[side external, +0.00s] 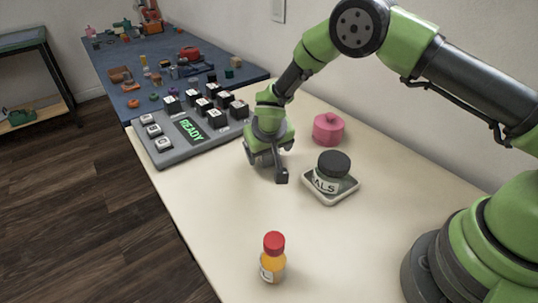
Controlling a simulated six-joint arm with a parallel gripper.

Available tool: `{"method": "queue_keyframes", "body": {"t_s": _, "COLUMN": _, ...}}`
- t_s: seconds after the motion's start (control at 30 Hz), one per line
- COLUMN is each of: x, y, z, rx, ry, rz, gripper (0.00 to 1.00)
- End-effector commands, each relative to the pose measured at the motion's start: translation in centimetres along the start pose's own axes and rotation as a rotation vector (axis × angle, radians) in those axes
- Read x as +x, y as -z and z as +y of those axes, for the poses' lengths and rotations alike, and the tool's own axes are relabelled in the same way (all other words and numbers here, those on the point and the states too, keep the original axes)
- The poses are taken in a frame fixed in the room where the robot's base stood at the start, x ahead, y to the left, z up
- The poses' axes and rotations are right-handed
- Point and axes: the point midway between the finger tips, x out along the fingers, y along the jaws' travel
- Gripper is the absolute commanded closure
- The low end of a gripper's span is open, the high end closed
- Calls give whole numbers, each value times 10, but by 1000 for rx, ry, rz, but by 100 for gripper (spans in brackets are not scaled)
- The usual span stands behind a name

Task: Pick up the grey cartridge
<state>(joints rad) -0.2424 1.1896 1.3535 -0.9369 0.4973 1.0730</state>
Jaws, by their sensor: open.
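My gripper (266,166) is open and points down over the cream table, just right of the grey board (163,153). I see nothing held between its fingers. The board has a lit display (190,128) reading READY. Several dark blocks with white tops, such as one block (213,117), stand on the board's far and right parts. Several low white-topped pieces (154,131) sit along its left side. I cannot tell which piece, if any, is the grey cartridge. My gripper and wrist may hide something beneath or behind them.
A dark-lidded jar (328,176) stands in a small pale tray (331,199) right of my gripper. A pink lidded pot (328,129) is behind it. A red-capped orange bottle (272,260) stands at the front. A blue mat (113,97) with small clutter lies beyond the board.

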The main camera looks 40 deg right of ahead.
Motion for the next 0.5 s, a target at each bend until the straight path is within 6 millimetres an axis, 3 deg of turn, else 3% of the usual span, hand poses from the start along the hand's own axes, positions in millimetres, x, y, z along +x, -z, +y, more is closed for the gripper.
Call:
{"method": "queue_keyframes", "body": {"t_s": 0.33, "x": 9, "y": 0, "z": 0, "rx": -1, "ry": 0, "rz": 0, "gripper": 18}}
{"method": "queue_keyframes", "body": {"t_s": 0.5, "x": 8, "y": 0, "z": 0, "rx": -1, "ry": 0, "rz": 0, "gripper": 57}}
